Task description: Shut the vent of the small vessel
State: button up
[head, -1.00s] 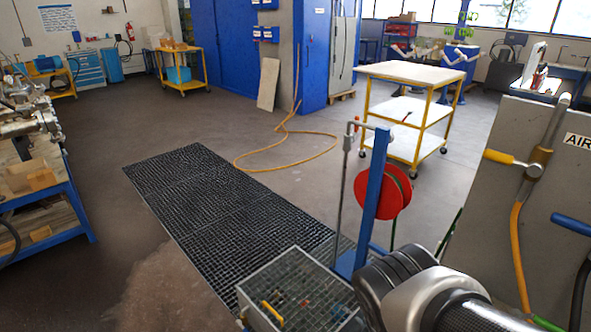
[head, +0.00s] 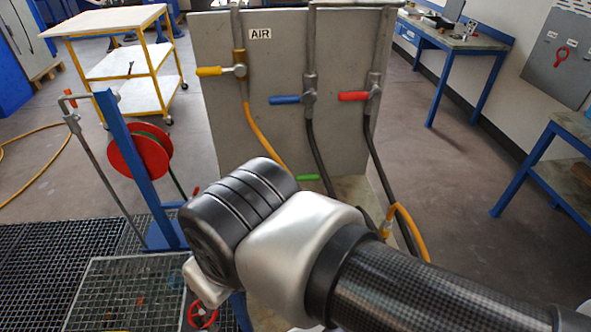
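I cannot make out the small vessel or its vent in the head view. My own arm covers the lower middle of the picture, so what lies behind it is hidden. A small red handwheel (head: 201,314) shows partly at the bottom edge, below my arm's joint. I cannot tell what it belongs to. My gripper's fingers do not show.
A grey panel (head: 220,105) labelled AIR stands behind my arm, bearing yellow (head: 209,71), blue (head: 286,100) and red (head: 353,96) handles with hoses. A blue post (head: 130,160) with a red reel (head: 125,155) stands left. A yellow-framed cart (head: 108,20) is behind. Floor at right is open.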

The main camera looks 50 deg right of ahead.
aim_at(315, 176)
jog(key=z, duration=1.5)
jog(key=i+l, duration=0.1)
jog(key=i, duration=0.3)
